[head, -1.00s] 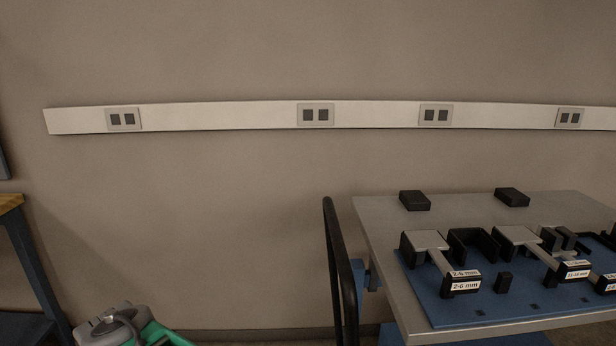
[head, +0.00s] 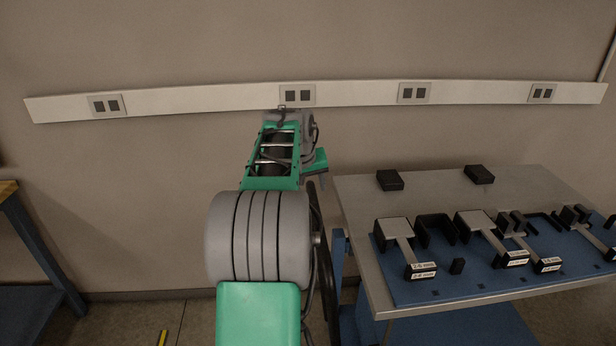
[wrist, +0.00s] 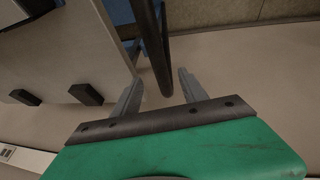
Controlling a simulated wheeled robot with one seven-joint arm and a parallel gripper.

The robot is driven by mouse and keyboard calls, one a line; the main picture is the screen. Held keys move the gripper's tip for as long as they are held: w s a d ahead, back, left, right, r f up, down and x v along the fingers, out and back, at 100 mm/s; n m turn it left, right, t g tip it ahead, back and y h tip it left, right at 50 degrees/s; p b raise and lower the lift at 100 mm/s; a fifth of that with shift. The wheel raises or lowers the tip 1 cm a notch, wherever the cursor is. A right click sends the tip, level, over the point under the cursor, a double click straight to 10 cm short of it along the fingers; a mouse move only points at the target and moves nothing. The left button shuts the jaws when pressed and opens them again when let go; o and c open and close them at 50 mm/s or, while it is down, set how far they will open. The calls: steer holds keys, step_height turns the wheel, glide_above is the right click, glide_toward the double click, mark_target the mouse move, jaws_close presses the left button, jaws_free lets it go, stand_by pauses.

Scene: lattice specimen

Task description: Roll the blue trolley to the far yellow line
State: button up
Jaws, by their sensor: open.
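The blue trolley (head: 440,325) stands at the right in the head view, with a grey top and a blue lower shelf. Its black handle bar (head: 322,215) rises at its left end, partly hidden behind my arm. In the wrist view the handle bar (wrist: 153,45) reaches down between the fingers of my gripper (wrist: 160,78), which is open; I cannot tell whether it touches either finger. The trolley's grey top (wrist: 70,50) lies left of the fingers. A short piece of yellow line (head: 162,338) shows on the floor at the bottom edge.
A blue fixture board (head: 400,295) with black and grey holders and two black blocks (head: 390,180) are on the trolley top. A wall rail with sockets (head: 210,99) runs behind. A blue-legged bench (head: 45,255) stands at the left, with open floor between.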

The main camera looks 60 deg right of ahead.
mark_target(313, 196)
steer(key=x, duration=0.5)
steer(key=shift+r, duration=0.1)
jaws_close()
stand_by(0.3)
stand_by(0.9)
